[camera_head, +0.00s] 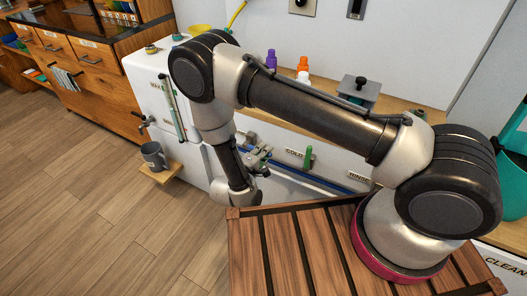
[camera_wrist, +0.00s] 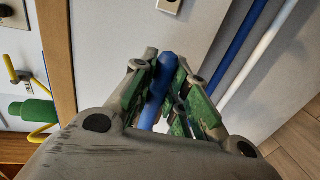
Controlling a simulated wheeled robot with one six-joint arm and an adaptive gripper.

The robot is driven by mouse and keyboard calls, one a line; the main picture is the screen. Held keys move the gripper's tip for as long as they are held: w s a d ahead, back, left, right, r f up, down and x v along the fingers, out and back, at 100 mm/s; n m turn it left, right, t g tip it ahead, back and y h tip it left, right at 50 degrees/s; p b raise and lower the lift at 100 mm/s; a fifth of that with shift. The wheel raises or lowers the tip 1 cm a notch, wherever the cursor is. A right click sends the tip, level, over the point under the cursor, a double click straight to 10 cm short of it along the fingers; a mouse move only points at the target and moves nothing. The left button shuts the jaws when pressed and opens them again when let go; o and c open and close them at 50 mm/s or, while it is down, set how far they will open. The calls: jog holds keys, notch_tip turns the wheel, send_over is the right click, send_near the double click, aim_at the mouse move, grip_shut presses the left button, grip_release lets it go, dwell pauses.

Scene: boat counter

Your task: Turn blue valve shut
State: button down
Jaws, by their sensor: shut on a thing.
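The blue valve handle (camera_wrist: 161,76) shows in the wrist view as a narrow blue lever. My gripper (camera_wrist: 168,70) is shut on it, with green-padded fingers on both sides. The fingers hide part of the handle and its pivot. In the head view my gripper (camera_head: 257,163) is low against the white counter front, beside the blue pipe (camera_head: 311,181). The handle is hard to make out there. The blue pipe also runs past the fingers on the right in the wrist view (camera_wrist: 234,45).
A green handle (camera_head: 308,157) stands up right of my gripper, near a "COLD" label (camera_head: 294,153). A grey mug (camera_head: 153,155) sits on a small wooden shelf (camera_head: 163,172) to the left. Bottles (camera_head: 303,66) stand on the counter. The wooden floor at left is clear.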

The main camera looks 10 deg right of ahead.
dwell(0.4)
jog(key=c, duration=1.4)
grip_release()
jog(key=v, duration=0.7)
jog(key=shift+s+a, duration=0.15)
jog(key=shift+s, duration=0.05)
